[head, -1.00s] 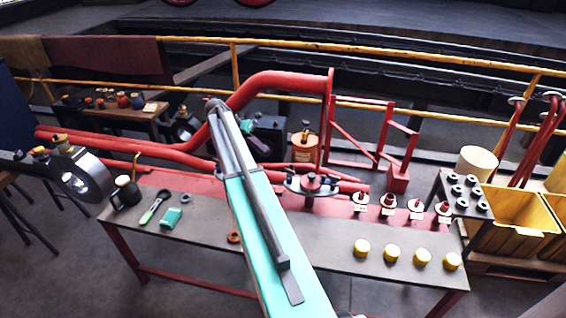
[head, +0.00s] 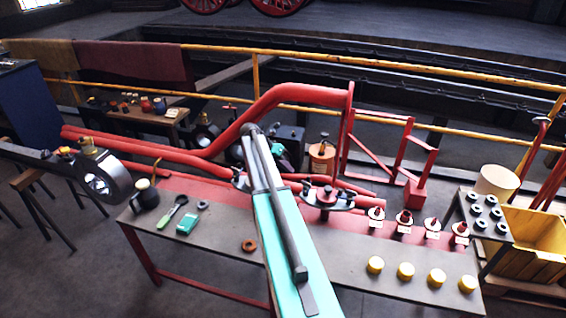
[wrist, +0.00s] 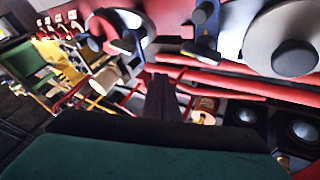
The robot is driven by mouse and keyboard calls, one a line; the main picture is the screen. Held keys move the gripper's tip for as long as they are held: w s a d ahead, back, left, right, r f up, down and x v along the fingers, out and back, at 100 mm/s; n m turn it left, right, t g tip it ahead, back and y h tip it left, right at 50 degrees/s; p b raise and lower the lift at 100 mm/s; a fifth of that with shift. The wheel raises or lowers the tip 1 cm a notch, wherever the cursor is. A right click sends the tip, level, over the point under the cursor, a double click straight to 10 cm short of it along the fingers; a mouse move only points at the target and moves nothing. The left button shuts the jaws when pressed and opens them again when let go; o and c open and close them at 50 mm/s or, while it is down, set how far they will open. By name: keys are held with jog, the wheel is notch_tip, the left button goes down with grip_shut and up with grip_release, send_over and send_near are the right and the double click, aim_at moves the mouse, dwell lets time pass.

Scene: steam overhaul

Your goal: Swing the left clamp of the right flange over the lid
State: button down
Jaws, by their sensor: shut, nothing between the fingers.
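The right flange (head: 327,198) sits on the red part of the bench in the head view, just right of my arm. It has a dark lid with a knob and clamps at its sides. Its left clamp (head: 305,192) looks swung outward; whether it touches the lid is too small to tell. The left flange (head: 240,181) is partly hidden behind my arm. In the wrist view, which looks upside down, my gripper (wrist: 165,100) is shut and empty. A dark blue clamp (wrist: 204,30) lies ahead of the fingertips, between two round flanges; I cannot tell which one it belongs to.
Red pipes (head: 270,100) rise behind the flanges. Several small red-topped parts (head: 404,218) and yellow caps (head: 405,270) stand right on the bench. Yellow bins (head: 530,255) stand far right.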

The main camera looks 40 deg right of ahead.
jog(key=shift+s+d+f+p, duration=0.3)
jog(key=shift+s+d, duration=0.2)
jog(key=shift+s, duration=0.25)
jog(key=shift+s+d+f+p, duration=0.25)
jog(key=shift+s+d+f, duration=0.15)
jog(key=shift+s, duration=0.3)
jog(key=shift+s+d+f+p, duration=0.3)
jog(key=shift+s+d, duration=0.25)
jog(key=shift+s, duration=0.2)
